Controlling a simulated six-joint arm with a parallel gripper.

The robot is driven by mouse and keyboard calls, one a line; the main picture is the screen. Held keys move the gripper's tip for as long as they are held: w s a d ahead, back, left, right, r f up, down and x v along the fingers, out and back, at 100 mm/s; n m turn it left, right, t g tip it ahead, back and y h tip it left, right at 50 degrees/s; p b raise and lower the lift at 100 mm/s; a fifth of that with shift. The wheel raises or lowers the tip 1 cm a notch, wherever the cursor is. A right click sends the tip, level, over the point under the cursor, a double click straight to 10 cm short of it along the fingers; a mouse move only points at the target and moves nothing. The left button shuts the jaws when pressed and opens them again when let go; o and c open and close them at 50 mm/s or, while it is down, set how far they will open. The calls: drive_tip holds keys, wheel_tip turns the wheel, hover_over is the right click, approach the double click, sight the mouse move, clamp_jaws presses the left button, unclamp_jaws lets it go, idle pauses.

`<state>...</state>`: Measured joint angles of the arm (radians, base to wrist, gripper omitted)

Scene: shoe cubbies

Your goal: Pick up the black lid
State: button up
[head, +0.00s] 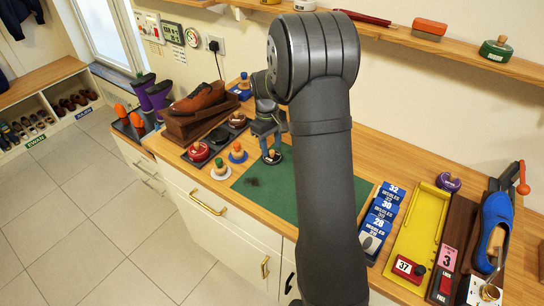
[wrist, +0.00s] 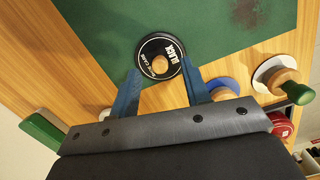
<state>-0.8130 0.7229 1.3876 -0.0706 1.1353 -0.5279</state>
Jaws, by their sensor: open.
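The black lid (wrist: 176,66) is a round black disc with white lettering reading BLACK and a pale wooden knob. It lies at the edge of the green mat (wrist: 105,30); in the head view the lid (head: 272,158) sits below my gripper (head: 268,134). In the wrist view my gripper (wrist: 162,88) is open and empty. Its two blue fingers reach down on either side of the lid's near part, with the knob a little ahead of the line between their tips. Whether the fingers touch the lid I cannot tell.
A blue lid (head: 238,157) and a white lid with a green knob (head: 221,173) stand left of the black lid. A red tin (head: 199,154) is farther left. A brown shoe (head: 198,97) stands behind on a wooden stand. The mat is mostly clear, with a dark smudge.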

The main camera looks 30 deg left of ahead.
wheel_tip(320, 180, down, 2)
drive_tip(key=shift+d+f, duration=0.1)
clamp_jaws()
idle(0.4)
